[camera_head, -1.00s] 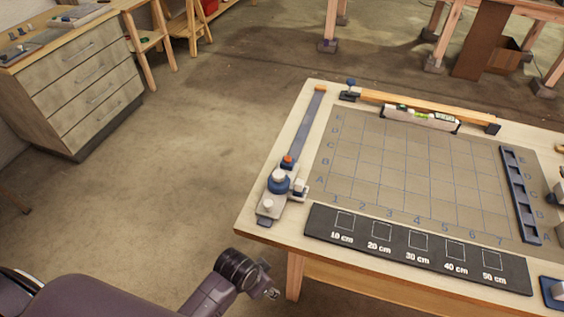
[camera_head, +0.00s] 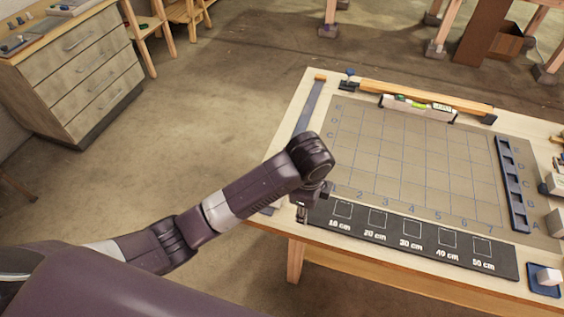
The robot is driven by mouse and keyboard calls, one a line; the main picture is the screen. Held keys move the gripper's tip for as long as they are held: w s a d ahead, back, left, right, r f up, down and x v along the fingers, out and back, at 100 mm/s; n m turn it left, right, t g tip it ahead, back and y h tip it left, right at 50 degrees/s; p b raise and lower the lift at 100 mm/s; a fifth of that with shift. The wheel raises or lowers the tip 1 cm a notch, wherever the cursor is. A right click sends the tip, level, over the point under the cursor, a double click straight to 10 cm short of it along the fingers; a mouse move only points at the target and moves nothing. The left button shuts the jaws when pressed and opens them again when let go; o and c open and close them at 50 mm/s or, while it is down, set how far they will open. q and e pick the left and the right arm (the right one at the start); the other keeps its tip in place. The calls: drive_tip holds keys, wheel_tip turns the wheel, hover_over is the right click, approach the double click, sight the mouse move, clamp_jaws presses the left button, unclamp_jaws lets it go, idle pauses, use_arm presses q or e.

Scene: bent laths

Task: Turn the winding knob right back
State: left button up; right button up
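The device at the table's left edge, which carries the blue and white knob, is now almost wholly hidden behind my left arm. Only its long grey-blue strip (camera_head: 309,108) shows above the arm, and a bit of its near end (camera_head: 268,210) shows below. The knob itself cannot be seen. My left gripper (camera_head: 302,214) points down over the table's near left part, beside the black size board (camera_head: 400,236). Its fingers are small and dark, and I cannot tell whether they are open or touch anything. My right gripper is not in view.
A gridded mat (camera_head: 415,165) covers the middle of the table. A wooden bar (camera_head: 425,97) and a spirit level (camera_head: 415,107) lie along the back. A blue slotted rack (camera_head: 512,185) stands at the right. A white block (camera_head: 548,276) sits at the right front corner.

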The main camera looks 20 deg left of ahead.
use_arm(q)
drive_tip(key=w+a+r+m+y, duration=0.45)
drive_tip(key=w+a+r, duration=0.35)
drive_tip(key=w, duration=0.2)
drive_tip(key=shift+h, duration=0.25)
drive_tip(key=x, duration=0.2)
drive_tip(key=p+x, duration=0.1)
drive_tip(key=x, duration=0.4)
drive_tip(key=shift+d+p, duration=0.3)
drive_tip(key=shift+p, duration=0.1)
drive_tip(key=shift+a+f, duration=0.1)
drive_tip(key=shift+f, duration=0.35)
drive_tip(key=shift+c, duration=0.5)
drive_tip(key=c, duration=1.1)
